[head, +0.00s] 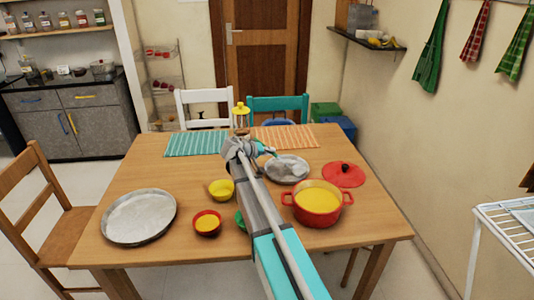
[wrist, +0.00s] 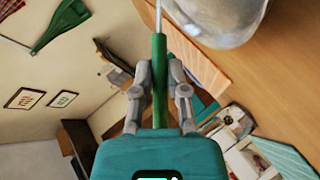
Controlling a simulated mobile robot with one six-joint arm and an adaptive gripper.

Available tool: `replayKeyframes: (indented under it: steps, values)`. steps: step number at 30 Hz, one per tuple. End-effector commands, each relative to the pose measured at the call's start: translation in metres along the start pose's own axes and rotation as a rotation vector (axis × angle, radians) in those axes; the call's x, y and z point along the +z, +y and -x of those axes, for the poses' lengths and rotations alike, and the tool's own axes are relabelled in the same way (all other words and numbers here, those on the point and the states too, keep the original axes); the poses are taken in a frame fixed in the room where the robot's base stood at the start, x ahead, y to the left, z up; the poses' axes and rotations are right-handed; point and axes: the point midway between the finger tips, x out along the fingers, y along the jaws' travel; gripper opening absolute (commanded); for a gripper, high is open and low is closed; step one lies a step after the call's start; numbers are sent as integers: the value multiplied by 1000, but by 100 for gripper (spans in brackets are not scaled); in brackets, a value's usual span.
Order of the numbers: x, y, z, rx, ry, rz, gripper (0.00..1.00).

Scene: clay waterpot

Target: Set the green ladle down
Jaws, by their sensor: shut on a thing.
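The green ladle (wrist: 158,85) shows its green handle and part of a thin metal shaft in the wrist view. My gripper (wrist: 160,92) is shut on the handle, one finger on each side. The ladle's far end is out of the wrist view. In the head view my gripper (head: 270,153) is over the table near the small silver plate (head: 290,173); the ladle is too small there to make out clearly. The silver plate is close by the shaft at the top of the wrist view (wrist: 225,20). I cannot tell whether the ladle touches it.
A red pot (head: 317,202) with yellow contents and its red lid (head: 344,172) are at the right. A yellow bowl (head: 221,189), a red bowl (head: 207,223) and a large round tray (head: 138,217) are at the left. A jar (head: 241,113) stands behind my gripper.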

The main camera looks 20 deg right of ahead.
Motion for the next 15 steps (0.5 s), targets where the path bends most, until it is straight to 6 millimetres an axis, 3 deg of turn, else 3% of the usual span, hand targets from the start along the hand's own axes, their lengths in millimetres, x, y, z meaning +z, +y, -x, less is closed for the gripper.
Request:
replayKeyframes:
  steps: [1,6,15]
  values:
    - [1,-1,-1,0,0,0,21]
    - [0,-1,0,0,0,0,52]
    - [0,-1,0,0,0,0,54]
